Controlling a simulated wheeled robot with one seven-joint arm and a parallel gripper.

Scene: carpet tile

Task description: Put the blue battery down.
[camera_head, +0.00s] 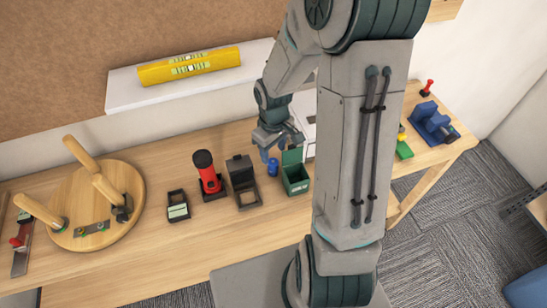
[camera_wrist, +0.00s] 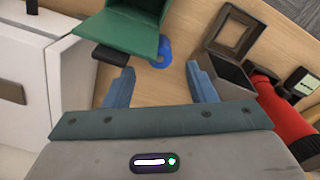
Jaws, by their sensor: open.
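The blue battery (camera_head: 273,167) stands upright on the wooden workbench (camera_head: 150,150), between an open dark box and an open green box. My gripper (camera_head: 281,147) is just above and behind it, pointing down. In the wrist view the battery (camera_wrist: 163,52) shows as a blue round shape beyond the fingertips, partly hidden by the green lid. My gripper (camera_wrist: 161,78) has its two blue-grey fingers wide apart, with bare wood between them and nothing held.
The green box (camera_head: 296,180) is close on the battery's right, the dark box (camera_head: 243,190) on its left. A red flashlight (camera_head: 208,173) and a small black device (camera_head: 178,207) stand farther left. A white case (camera_head: 305,115) is behind. Bare bench lies in front.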

